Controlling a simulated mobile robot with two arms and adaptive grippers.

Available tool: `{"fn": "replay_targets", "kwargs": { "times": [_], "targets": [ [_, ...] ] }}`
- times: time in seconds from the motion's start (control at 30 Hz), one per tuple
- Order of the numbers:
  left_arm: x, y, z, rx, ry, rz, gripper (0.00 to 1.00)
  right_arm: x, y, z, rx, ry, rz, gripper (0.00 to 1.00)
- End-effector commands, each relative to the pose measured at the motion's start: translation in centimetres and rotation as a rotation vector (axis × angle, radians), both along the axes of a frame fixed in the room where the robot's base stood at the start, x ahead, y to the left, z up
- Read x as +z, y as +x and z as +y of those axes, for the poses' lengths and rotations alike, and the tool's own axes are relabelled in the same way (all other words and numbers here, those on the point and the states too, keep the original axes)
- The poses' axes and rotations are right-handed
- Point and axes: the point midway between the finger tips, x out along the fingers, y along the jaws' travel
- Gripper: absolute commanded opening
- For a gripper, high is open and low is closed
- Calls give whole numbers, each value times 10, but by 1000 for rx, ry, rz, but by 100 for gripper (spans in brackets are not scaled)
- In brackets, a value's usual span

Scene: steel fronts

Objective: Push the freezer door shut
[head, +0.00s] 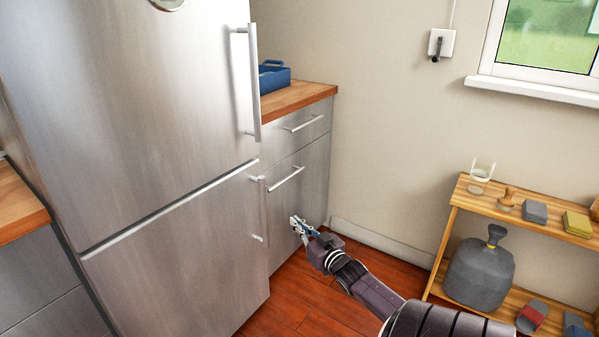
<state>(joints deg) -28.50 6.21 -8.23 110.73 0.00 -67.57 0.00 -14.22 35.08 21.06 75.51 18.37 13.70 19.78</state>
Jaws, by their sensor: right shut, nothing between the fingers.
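The freezer door (185,260) is the lower steel door of the tall fridge, below the larger upper door (130,110). A pale line runs along its top edge. It looks about flush with the upper door; I cannot tell whether a small gap is left. Its handle (264,208) is at its right edge. My right gripper (297,225) is shut and empty, to the right of this handle and apart from the door in the picture. It shows in front of the steel cabinet's lower front. My left gripper is not in view.
A steel cabinet (312,185) with a wooden top and a blue caddy (275,78) stands right of the fridge. A wooden shelf (455,205) with a grey jug (480,270) and small items stands at the right. Some wooden floor (290,300) is clear before the fridge.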

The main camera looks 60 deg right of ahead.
Motion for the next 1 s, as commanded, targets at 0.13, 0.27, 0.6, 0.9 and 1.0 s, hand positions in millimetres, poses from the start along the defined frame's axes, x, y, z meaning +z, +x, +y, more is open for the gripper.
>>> {"fn": "replay_targets", "kwargs": {
  "times": [0.13, 0.27, 0.6, 0.9, 1.0],
  "targets": [
    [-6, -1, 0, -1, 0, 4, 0, 0, -7, 1, 0, 0, 1, 0],
    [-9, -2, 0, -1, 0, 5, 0, 1, -9, 2, 0, 0, 0, 0],
    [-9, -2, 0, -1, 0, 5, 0, 0, -10, 2, 0, 0, 0, 0],
    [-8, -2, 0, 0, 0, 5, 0, -1, -10, 3, 1, 0, 3, 0],
    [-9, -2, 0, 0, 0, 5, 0, -13, -10, 11, 6, 8, 33, 0]
  ]
}}
